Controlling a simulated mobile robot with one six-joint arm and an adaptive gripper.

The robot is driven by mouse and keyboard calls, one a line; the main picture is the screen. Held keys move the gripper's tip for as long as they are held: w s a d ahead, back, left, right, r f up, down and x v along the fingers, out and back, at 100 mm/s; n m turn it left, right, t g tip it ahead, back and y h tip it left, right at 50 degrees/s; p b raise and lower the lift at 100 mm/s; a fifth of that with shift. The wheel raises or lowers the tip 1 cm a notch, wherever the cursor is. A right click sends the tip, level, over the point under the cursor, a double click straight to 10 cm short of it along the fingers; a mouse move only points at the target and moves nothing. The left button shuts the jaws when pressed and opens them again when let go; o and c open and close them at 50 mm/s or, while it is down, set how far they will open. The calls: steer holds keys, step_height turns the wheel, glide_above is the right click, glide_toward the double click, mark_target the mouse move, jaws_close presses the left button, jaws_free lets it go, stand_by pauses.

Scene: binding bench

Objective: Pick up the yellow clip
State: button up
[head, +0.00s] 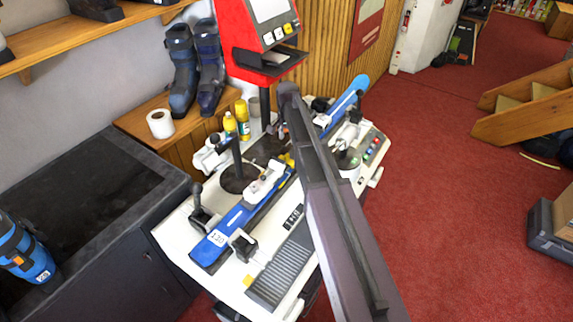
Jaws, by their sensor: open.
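A small yellow piece (248,281) lies at the front edge of the white bench (182,238), left of the grey ribbed pad. Another yellow piece (288,160) shows beside the blue ski, close to my arm and partly hidden. Both are too small for me to tell which is the yellow clip. My arm crosses the bench from the lower right up to the back. My gripper is not visible; its end is hidden behind the arm.
A blue ski (219,234) with bindings lies across the bench. A red machine (239,38) stands behind, with yellow bottles (243,120) and a paper roll (160,124) nearby. A dark cabinet (130,225) stands left.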

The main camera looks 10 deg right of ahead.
mark_target(287, 155)
steer(key=shift+f+b, duration=1.85)
steer(key=shift+f, duration=0.35)
steer(key=shift+f, duration=0.1)
step_height(287, 155, down, 5)
steer(key=b, duration=0.5)
steer(key=shift+a, duration=0.1)
jaws_close()
